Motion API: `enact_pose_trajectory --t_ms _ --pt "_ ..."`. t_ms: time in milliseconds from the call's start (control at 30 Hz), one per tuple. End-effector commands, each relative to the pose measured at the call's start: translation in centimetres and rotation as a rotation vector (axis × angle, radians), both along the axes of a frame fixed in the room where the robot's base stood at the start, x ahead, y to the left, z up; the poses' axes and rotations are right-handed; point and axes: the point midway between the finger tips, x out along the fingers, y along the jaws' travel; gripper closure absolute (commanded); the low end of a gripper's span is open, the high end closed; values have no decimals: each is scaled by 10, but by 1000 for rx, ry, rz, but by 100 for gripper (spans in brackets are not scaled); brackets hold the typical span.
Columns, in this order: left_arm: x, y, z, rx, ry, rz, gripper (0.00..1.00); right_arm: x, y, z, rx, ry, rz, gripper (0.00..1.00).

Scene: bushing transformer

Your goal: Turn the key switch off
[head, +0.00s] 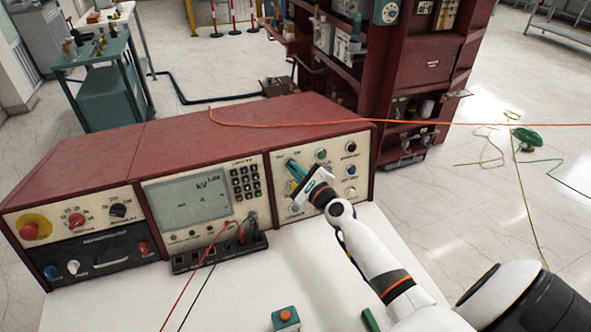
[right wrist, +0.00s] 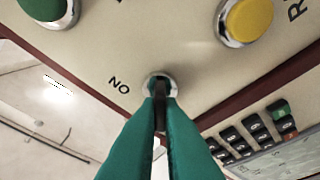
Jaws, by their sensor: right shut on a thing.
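The key switch (right wrist: 159,81) shows in the right wrist view as a round metal collar on the cream panel, with a dark key (right wrist: 160,105) standing out of it. My right gripper (right wrist: 160,100) has green fingers that are shut on the key, one on each side. In the head view the right gripper (head: 293,168) reaches the upper left part of the right-hand panel (head: 313,172), and the fingers and hand hide the switch there. The key's exact angle is hard to tell. My left gripper is not in view.
Around the switch, the wrist view shows a green button (right wrist: 42,8) and a yellow button (right wrist: 248,18). The red console (head: 200,145) also carries a meter display (head: 187,198) and a keypad (head: 245,180). An orange cable (head: 300,123) crosses its top. The white tabletop (head: 240,295) is mostly clear.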

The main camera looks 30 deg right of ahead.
Motion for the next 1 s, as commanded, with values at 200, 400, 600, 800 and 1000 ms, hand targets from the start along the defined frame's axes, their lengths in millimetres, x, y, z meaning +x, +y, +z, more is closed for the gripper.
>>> enact_pose_trajectory --t_ms 200,400,600,800,1000 --pt "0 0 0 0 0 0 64 0 1 -1 -2 3 1 82" --pt "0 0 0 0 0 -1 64 0 0 -1 -1 1 1 72" --pt "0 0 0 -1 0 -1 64 -3 0 -1 0 1 0 72" --pt "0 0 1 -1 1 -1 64 -31 0 -2 1 4 0 72" --pt "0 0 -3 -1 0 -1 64 -75 1 -3 -1 4 1 72"
